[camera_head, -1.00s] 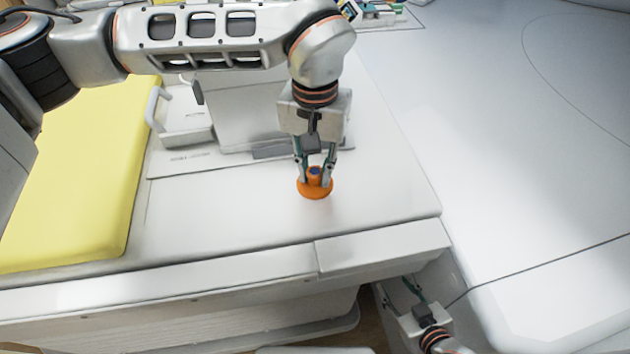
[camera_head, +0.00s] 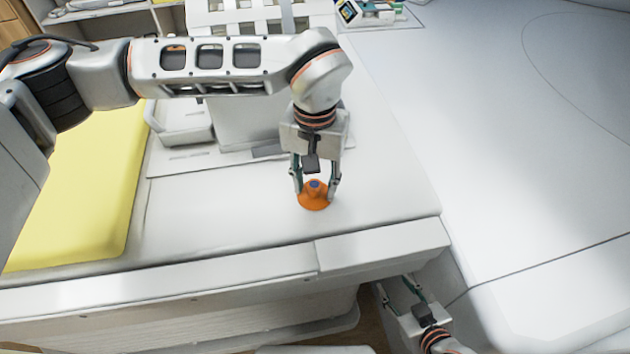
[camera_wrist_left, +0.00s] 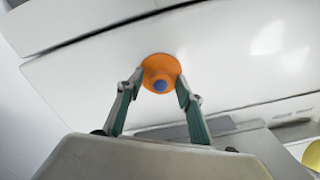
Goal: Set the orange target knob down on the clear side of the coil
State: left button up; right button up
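The orange target knob (camera_head: 314,197), with a blue top, stands upright on the clear white surface (camera_head: 230,205), near its right end. It also shows in the left wrist view (camera_wrist_left: 160,70). My left gripper (camera_head: 315,194) is directly above it, pointing down. Its fingers (camera_wrist_left: 160,82) are spread to either side of the knob and look clear of its neck. I cannot tell whether the tips touch the wide base. My right gripper (camera_head: 397,286) is low at the bottom right, its fingers apart and empty.
A white box-like unit with a tray (camera_head: 182,125) stands behind the knob, to the left. A yellow pad (camera_head: 80,185) lies at the far left. A raised front ledge (camera_head: 385,246) edges the surface. Small items (camera_head: 370,12) lie at the back.

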aim_at(315, 184)
pick_arm(q)
notch_tip(315, 184, up, 12)
jog(key=shift+r, duration=0.2)
dwell(0.4)
jog(key=shift+s+f, duration=0.1)
dwell(0.4)
